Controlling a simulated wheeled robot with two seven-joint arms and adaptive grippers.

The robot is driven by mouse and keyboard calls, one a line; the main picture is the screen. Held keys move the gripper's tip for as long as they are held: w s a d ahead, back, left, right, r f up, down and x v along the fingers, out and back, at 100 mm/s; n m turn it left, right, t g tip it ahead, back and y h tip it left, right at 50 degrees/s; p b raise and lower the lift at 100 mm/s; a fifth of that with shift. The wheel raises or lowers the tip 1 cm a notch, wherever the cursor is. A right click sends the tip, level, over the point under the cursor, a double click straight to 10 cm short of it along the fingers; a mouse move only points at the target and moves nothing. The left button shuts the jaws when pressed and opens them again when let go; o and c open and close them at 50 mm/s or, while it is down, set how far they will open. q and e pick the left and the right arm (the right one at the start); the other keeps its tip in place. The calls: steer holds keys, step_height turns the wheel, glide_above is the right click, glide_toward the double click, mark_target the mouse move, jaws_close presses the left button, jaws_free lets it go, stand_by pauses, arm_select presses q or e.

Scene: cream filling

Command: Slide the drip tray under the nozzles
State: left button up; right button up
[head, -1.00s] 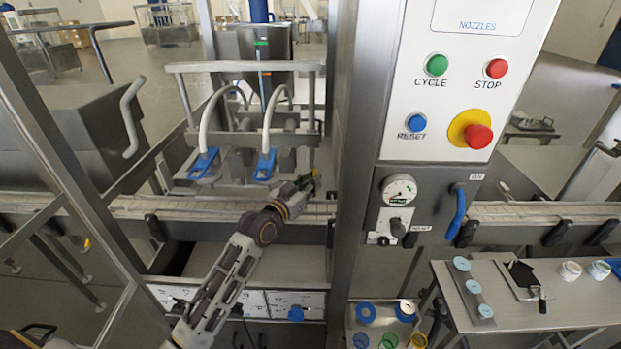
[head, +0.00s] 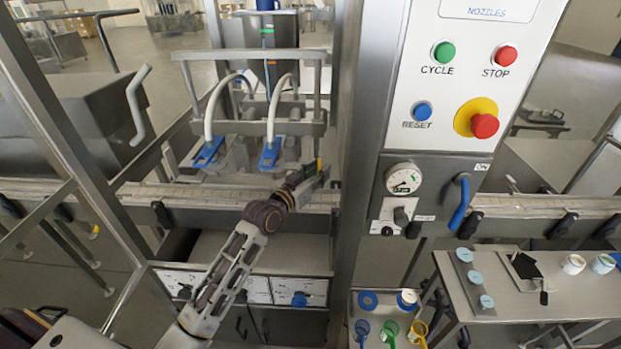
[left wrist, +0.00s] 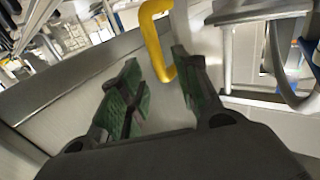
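Two blue-tipped nozzles (head: 208,152) (head: 269,153) on white hoses hang over the conveyor inside the metal frame. My left gripper (head: 314,176) is just right of and below the right nozzle, near the frame's right post. In the left wrist view my left gripper (left wrist: 157,85) is open, with green pads apart. A yellow bent handle (left wrist: 154,28) stands ahead, its lower end between the fingers; contact cannot be told. In the head view only a small yellow patch shows by the gripper. The tray's body cannot be clearly made out. My right gripper is not in view.
The control panel (head: 465,75) stands right of the post. The conveyor (head: 160,193) runs below the nozzles. A small table (head: 520,300) with cups and a scraper is at the lower right. Rings and coloured tools lie on a lower shelf (head: 383,312).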

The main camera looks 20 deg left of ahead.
arm_select(q)
steer(key=shift+s, duration=0.1)
steer(key=v, duration=1.1)
steer(key=shift+s, duration=0.35)
steer(key=shift+a, duration=0.1)
stand_by(0.8)
